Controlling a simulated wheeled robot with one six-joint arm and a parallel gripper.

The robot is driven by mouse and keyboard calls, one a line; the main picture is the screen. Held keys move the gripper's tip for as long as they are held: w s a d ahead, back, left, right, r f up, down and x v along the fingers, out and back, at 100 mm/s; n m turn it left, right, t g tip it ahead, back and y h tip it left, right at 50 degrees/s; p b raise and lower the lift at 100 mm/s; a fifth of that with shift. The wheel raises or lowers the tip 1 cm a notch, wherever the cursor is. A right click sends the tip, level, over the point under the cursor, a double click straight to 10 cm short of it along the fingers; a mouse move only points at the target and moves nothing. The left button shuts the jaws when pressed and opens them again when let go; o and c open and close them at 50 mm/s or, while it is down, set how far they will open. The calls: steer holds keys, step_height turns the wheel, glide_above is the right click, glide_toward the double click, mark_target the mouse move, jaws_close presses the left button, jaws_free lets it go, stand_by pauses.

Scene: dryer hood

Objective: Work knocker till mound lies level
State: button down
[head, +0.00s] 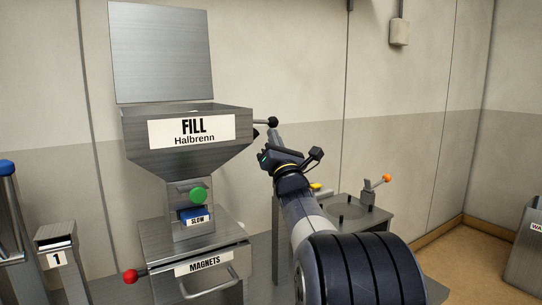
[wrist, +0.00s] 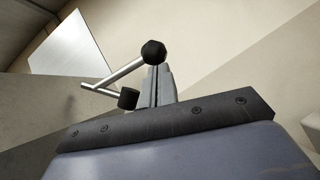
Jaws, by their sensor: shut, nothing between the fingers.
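The hopper marked FILL Halbrenn (head: 187,150) stands left of centre in the head view, its hinged lid (head: 162,52) raised. The knocker is a bent metal rod with a black ball knob (head: 272,122), on the hopper's right side; its black head is near the sloping wall. In the wrist view the knob (wrist: 153,52) overlaps the fingertips and the black head (wrist: 128,98) is left of the fingers. My gripper (head: 273,132) is shut, its tips close to the knob; I cannot tell if they touch. The mound inside the hopper is hidden.
Below the hopper are a green knob (head: 198,195), a blue SLOW tag (head: 195,216) and a MAGNETS drawer (head: 205,263) with a red-ball lever (head: 131,277). A metal stand with an orange-knobbed lever (head: 387,178) is at right, partly behind my arm.

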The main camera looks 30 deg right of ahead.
steer(key=shift+d+r, duration=0.15)
steer(key=shift+r, duration=0.25)
steer(key=shift+s+r, duration=0.1)
steer(key=shift+r, duration=0.05)
steer(key=s+a+f+b, duration=0.2)
steer(key=s+f+b, duration=0.5)
steer(key=f, duration=0.3)
steer(key=shift+s+a+b, duration=0.2)
steer(key=shift+s+b, duration=0.15)
steer(key=shift+s, duration=0.5)
steer(key=shift+f, duration=0.1)
